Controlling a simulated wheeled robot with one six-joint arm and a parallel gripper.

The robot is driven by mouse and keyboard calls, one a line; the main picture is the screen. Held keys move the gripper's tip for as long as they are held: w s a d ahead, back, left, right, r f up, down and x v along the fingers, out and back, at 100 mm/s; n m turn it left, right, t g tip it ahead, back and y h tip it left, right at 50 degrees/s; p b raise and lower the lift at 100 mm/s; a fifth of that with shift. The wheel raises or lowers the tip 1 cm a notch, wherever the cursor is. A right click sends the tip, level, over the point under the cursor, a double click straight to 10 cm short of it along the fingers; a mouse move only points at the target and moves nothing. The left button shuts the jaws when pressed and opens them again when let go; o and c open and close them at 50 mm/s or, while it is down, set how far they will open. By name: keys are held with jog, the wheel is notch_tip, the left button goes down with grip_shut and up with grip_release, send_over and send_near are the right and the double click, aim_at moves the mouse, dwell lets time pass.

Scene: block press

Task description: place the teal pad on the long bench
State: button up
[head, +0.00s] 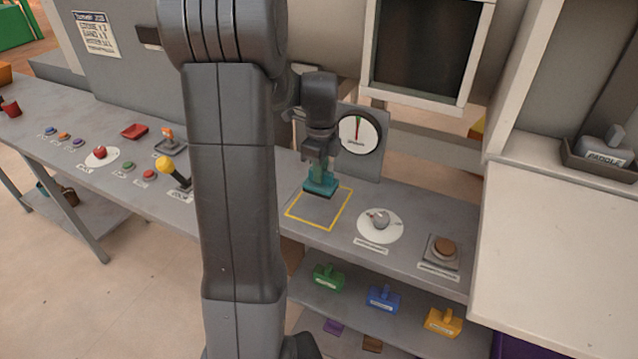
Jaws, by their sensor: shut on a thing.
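My gripper (320,163) is shut on the teal pad (321,184) by its upright handle. The pad is upright, its flat base down, at the far part of the yellow-outlined square on the long bench (420,218). I cannot tell whether the pad's base touches the bench or hangs just above it. The yellow square (318,212) is otherwise bare. My arm covers part of the bench left of the square.
A round dial gauge (358,134) stands behind the pad. A grey knob (379,219) on a white disc and a brown button (444,247) are to the right. A yellow-knobbed lever (168,166) is to the left. Green, blue (383,298) and orange pads lie on the shelf below.

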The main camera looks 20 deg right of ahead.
jog(key=shift+f, duration=2.2)
jog(key=shift+f, duration=0.25)
jog(key=o, duration=0.8)
jog(key=shift+r, duration=0.1)
notch_tip(320, 180, up, 12)
jog(key=shift+r, duration=0.15)
